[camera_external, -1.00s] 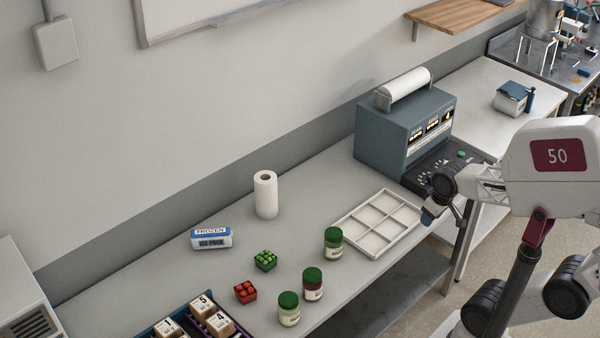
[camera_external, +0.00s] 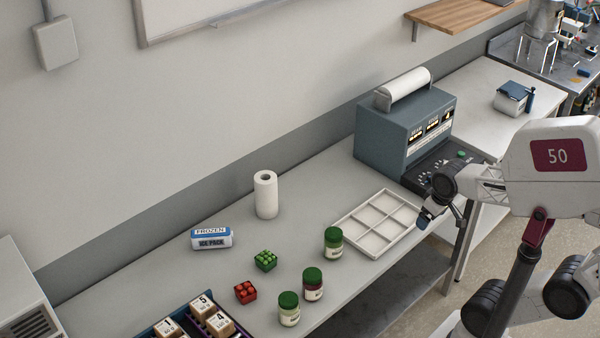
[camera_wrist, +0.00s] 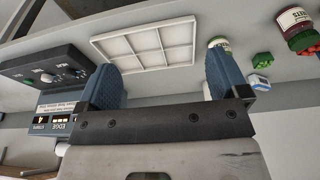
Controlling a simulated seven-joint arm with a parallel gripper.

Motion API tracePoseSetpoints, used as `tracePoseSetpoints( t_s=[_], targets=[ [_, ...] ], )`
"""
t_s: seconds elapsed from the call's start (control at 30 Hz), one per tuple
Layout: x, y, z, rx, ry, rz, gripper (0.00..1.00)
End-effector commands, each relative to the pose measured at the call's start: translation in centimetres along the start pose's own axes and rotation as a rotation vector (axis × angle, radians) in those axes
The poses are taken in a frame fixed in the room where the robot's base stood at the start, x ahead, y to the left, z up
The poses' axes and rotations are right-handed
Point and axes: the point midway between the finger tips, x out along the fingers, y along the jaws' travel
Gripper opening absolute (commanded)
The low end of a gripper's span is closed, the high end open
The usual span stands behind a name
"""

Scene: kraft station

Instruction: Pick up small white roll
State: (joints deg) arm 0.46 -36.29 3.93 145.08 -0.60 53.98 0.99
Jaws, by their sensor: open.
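A small white roll (camera_external: 266,194) stands upright on the table near the wall in the external view. A larger white roll (camera_external: 404,88) lies on its side on top of the blue-grey machine.
The white divided tray (camera_external: 375,222), a blue-grey machine (camera_external: 400,128) and several green-lidded jars (camera_external: 333,243) stand on the table. A frozen ice pack (camera_external: 211,239), a green block (camera_external: 265,260) and a red block (camera_external: 246,291) lie left. Table around the roll is clear.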

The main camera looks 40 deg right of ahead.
Motion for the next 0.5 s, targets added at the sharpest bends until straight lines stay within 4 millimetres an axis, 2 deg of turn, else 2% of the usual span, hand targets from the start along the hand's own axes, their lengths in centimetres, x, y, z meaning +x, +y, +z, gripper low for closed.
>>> tracePoseSetpoints(
  t_s=[0.33,0.5],
  targets=[
    [0.0,0.0,-0.3,0.000,0.005,0.003,1.00],
    [0.3,0.4,-2.2,-0.002,0.045,0.022,1.00]
  ],
)
